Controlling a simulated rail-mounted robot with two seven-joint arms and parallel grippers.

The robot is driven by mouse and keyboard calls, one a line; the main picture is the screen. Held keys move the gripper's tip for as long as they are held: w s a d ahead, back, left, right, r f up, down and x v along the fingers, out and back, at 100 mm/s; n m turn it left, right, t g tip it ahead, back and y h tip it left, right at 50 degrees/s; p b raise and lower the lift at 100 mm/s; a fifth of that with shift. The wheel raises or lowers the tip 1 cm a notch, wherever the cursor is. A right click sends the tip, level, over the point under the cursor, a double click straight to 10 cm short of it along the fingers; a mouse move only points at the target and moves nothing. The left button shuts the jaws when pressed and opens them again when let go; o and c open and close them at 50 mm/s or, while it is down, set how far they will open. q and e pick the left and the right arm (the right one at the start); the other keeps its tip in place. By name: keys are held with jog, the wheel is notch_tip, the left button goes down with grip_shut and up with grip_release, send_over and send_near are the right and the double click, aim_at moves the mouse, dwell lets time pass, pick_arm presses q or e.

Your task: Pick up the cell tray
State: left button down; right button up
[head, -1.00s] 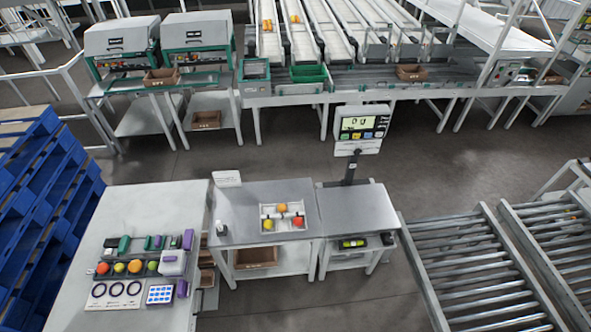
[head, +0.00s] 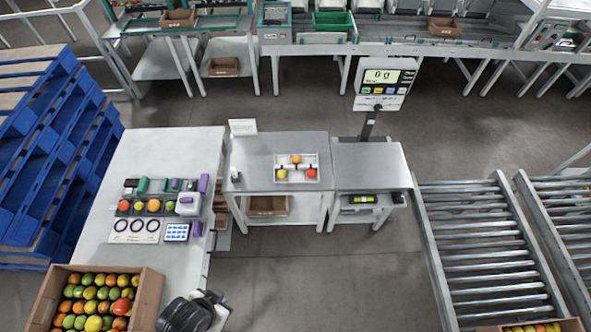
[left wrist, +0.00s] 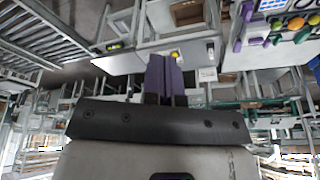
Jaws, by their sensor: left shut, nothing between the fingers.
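The cell tray (head: 285,160) is a small white tray with divided cells. It sits on the grey metal table (head: 250,180) in the middle of the head view and holds a yellow, an orange and a red fruit. My left gripper (head: 218,297) shows at the bottom of the head view, by the front of the pale bench and well apart from the tray. In the left wrist view its purple fingers (left wrist: 165,75) are together with nothing between them. I cannot make out the tray clearly there. My right gripper is not in view.
The pale bench (head: 140,265) carries a fruit row, a ring card (head: 134,230) and a blue-and-white tray (head: 176,232). A cardboard crate of fruit (head: 152,295) stands at lower left. A scale display (head: 385,80) reads 0 g. Roller conveyors (head: 480,240) lie right; floor (head: 310,280) before the table is clear.

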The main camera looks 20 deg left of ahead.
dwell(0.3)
pick_arm(q)
jog(key=c, duration=1.4)
grip_release()
jog(key=shift+o, duration=0.2)
